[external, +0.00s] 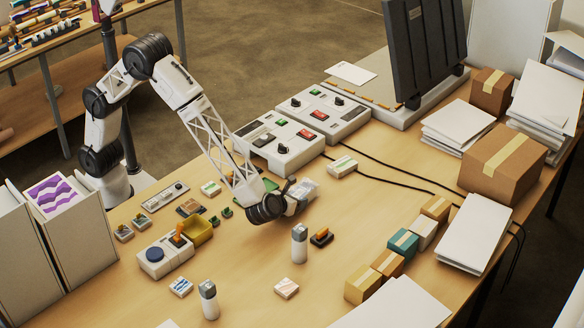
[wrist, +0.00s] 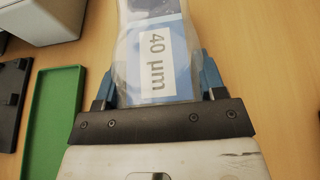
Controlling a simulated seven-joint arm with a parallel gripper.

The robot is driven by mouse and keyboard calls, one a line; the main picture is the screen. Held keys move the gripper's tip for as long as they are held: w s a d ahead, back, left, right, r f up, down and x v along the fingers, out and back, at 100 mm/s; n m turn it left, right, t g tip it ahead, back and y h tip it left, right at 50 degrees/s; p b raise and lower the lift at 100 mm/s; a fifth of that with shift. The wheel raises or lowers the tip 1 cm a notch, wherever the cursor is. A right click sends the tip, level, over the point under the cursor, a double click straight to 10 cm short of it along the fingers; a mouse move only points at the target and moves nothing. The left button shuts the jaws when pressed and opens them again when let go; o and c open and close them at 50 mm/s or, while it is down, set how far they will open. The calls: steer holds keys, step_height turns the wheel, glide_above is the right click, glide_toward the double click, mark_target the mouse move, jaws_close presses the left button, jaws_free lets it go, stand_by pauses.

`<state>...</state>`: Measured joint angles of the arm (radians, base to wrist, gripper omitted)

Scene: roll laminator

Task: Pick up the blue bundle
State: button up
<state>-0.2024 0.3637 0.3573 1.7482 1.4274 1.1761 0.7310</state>
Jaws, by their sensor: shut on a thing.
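The blue bundle (wrist: 150,28) is wrapped in clear plastic and carries a white label reading "40 µm". In the wrist view it lies between the two blue fingers of my gripper (wrist: 157,82), which is shut on it. In the external view my gripper (external: 290,190) is low over the middle of the table. The bundle (external: 305,188) shows there as a pale, shiny packet at the fingertips. I cannot tell whether it touches the table.
A green tray (wrist: 54,125) and a black flat piece (wrist: 10,95) lie left of my gripper. White control boxes (external: 280,138) stand behind it, with black cables to the right. A white-and-grey bottle (external: 299,245) stands in front. Small boxes (external: 403,243) line the right.

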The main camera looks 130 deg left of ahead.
mark_target(304, 189)
steer(key=shift+r, duration=0.1)
steer(key=shift+r, duration=0.65)
step_height(304, 189, up, 2)
steer(key=shift+r, duration=0.1)
steer(key=s+d, duration=0.2)
steer(key=s, duration=0.3)
steer(key=s+d+r, duration=0.1)
steer(key=s+d, duration=0.1)
steer(key=s, duration=0.3)
steer(key=s+d, duration=0.2)
steer(key=s, duration=0.2)
steer(key=shift+s+r, duration=0.2)
steer(key=shift+s, duration=0.2)
